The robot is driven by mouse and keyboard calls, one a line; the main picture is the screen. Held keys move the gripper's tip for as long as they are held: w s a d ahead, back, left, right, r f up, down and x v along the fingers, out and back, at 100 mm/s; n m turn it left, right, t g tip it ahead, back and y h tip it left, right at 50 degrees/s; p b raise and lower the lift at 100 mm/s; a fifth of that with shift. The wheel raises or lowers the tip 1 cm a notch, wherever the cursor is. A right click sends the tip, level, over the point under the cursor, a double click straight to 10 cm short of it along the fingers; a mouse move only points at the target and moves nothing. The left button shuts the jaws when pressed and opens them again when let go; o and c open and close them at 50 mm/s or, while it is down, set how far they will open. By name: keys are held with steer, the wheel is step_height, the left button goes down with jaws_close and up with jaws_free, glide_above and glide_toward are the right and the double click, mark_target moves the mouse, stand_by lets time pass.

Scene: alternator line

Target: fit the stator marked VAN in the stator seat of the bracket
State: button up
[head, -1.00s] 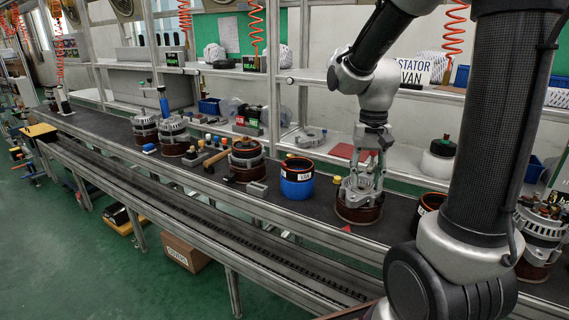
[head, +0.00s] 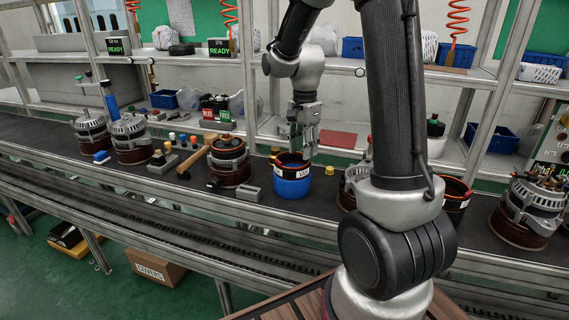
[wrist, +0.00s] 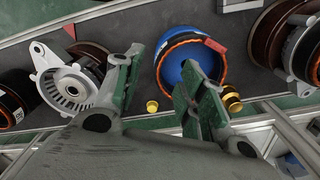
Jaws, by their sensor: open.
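The blue stator (head: 291,187) stands upright on the bench, with an orange ring inside its rim and a white label whose letters I cannot read now. In the wrist view the blue stator (wrist: 183,74) lies below and between my fingers, partly covered by the right one. My gripper (head: 304,143) is open and empty, just above the stator's right rim; it also shows in the wrist view (wrist: 160,72). The silver bracket (wrist: 72,84) sits on a brown round base to the left in the wrist view. In the head view my arm hides most of it.
A dark stator with an orange ring (head: 455,192) stands right of my arm. An assembled unit (head: 229,162) and a grey block (head: 249,192) are left of the blue stator. Small yellow (wrist: 152,106) and brass pieces (wrist: 231,98) lie close to it. A red mat (head: 338,139) lies behind.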

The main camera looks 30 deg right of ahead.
mark_target(302, 167)
steer(key=shift+m, duration=0.8)
steer(key=shift+f, duration=0.3)
steer(key=f, duration=0.7)
steer(key=shift+w+d+f, duration=0.1)
steer(key=shift+w+d, duration=0.05)
steer(key=shift+w, duration=0.1)
jaws_close()
